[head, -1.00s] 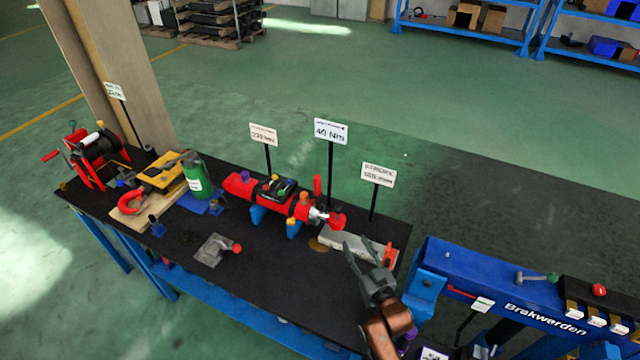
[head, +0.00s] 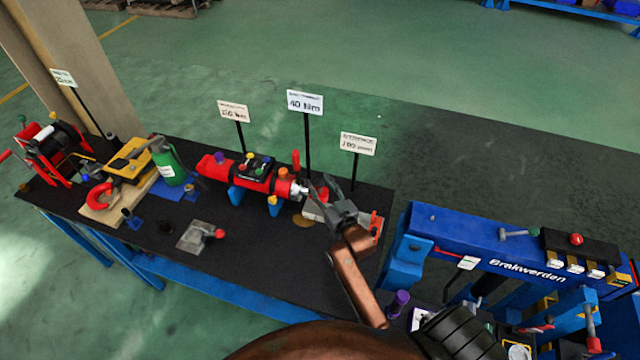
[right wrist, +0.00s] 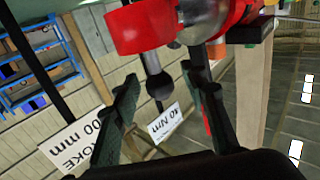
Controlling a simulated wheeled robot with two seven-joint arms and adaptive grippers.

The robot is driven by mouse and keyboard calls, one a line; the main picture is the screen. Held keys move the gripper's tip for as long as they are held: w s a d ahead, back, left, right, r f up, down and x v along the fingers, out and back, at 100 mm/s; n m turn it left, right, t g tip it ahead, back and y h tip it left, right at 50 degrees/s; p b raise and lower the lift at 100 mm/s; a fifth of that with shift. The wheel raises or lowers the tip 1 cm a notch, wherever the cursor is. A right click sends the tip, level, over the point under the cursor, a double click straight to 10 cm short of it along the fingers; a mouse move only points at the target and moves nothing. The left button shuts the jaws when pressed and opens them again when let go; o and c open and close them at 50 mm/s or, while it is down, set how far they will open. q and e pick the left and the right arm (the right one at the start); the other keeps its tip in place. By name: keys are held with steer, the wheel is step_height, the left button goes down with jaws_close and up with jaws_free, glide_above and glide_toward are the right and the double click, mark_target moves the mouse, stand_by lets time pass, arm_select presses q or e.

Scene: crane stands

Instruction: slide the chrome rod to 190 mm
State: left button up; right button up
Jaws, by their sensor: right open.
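The chrome rod (head: 299,190) sticks out of the right end of the red cylinder (head: 262,178) on the black bench. In the right wrist view, bright chrome (right wrist: 203,18) shows at the top beside a red end piece (right wrist: 140,28). A dark ball (right wrist: 160,86) on a short metal stem hangs below that piece. My right gripper (head: 321,188) is open at the rod's end. In the right wrist view its two fingers (right wrist: 160,105) stand apart, on either side of the ball. I cannot tell whether they touch it. My left gripper is not in view.
Signs on black posts stand behind the cylinder, including the stroke sign (head: 358,144). A grey plate with a red knob (head: 200,236) lies in front. A green bottle (head: 170,164) and a red reel (head: 52,145) stand left. The blue Brakwerden frame (head: 480,240) is at right.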

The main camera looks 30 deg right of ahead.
steer(key=shift+w+f, duration=0.1)
steer(key=shift+w, duration=0.1)
steer(key=shift+s, duration=0.15)
steer(key=shift+c, duration=0.8)
jaws_close()
